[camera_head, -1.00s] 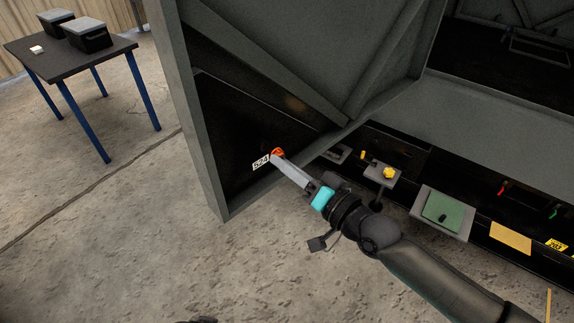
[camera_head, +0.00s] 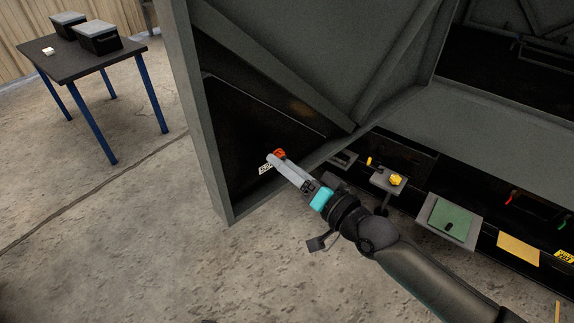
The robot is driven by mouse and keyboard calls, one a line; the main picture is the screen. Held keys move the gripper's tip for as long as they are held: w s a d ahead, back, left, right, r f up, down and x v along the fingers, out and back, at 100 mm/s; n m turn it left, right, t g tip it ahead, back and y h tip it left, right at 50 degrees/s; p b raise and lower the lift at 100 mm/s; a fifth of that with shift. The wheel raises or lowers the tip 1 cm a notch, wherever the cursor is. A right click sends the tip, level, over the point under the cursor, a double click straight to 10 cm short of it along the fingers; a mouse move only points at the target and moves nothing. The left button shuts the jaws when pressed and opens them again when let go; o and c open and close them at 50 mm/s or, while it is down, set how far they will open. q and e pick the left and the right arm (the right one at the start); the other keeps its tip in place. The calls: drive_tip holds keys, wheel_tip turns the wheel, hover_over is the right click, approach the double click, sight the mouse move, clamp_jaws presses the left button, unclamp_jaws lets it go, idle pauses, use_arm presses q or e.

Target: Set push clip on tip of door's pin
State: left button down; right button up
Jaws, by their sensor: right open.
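The open door (camera_head: 230,120) is a dark grey framed panel with a black lower panel. A small orange-red piece (camera_head: 280,153) shows against this panel, right at my right gripper's tips; it may be the push clip, and the pin itself cannot be made out. My right gripper (camera_head: 273,159) has long grey fingers and reaches up and left to the panel. It is open, with its tips beside or around the orange-red piece; I cannot tell which. A white number label (camera_head: 265,169) is partly covered by the fingers. My left gripper is not in view.
A black enclosure ledge at right carries a small stand with a yellow knob (camera_head: 396,180), a tray with a green pad (camera_head: 452,219) and a tan plate (camera_head: 518,249). A table (camera_head: 85,63) with two lidded boxes stands at the far left. The concrete floor between is clear.

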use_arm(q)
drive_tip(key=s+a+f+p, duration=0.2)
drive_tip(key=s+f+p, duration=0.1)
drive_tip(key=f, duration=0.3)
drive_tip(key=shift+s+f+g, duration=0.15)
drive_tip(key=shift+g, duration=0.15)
use_arm(e)
drive_tip(key=v, duration=1.5)
drive_tip(key=shift+d, duration=0.1)
